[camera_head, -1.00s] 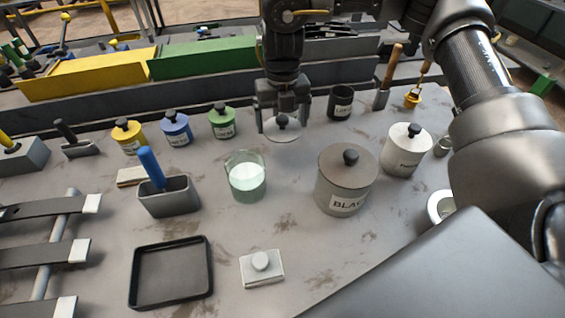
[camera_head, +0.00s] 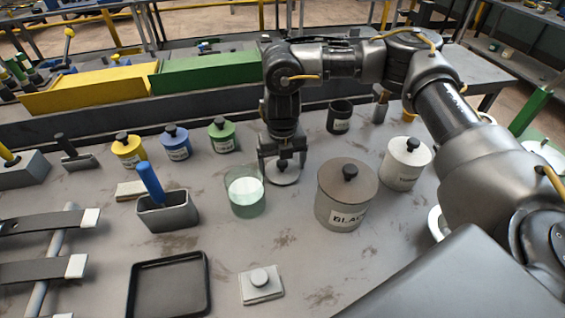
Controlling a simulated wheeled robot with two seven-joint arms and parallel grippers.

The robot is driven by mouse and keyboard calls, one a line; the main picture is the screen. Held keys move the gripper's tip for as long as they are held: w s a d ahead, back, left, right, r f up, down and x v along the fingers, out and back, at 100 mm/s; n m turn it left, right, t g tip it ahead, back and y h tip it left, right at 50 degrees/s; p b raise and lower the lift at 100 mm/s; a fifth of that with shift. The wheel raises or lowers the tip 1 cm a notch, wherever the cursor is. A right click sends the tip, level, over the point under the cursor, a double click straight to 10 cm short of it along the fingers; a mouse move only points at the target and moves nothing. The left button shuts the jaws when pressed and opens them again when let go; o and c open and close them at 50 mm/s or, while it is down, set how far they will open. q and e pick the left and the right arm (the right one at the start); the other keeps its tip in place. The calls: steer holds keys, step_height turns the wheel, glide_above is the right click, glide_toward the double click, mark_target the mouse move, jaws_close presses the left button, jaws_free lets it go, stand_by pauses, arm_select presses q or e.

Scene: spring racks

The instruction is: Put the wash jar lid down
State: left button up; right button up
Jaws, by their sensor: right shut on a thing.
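The wash jar lid (camera_head: 284,179) is a pale round disc with a dark knob. My right gripper (camera_head: 282,164) points down and is shut on that knob. The lid is close over the table, just behind and right of the open glass jar (camera_head: 246,198), which holds pale green liquid. I cannot tell whether the lid touches the table. My left gripper is not in view.
A large jar marked BLACK (camera_head: 345,195) stands right of the lid, with a white lidded jar (camera_head: 407,165) beyond. Small yellow, blue and green pots (camera_head: 223,137) stand behind left. A grey holder (camera_head: 168,212) and black tray (camera_head: 168,288) are front left.

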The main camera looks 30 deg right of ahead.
mark_target(282, 162)
steer(key=shift+a, duration=0.1)
steer(key=shift+f, duration=0.1)
steer(key=o, duration=0.8)
steer(key=shift+c, duration=0.2)
step_height(282, 162, up, 12)
steer(key=shift+r, duration=0.2)
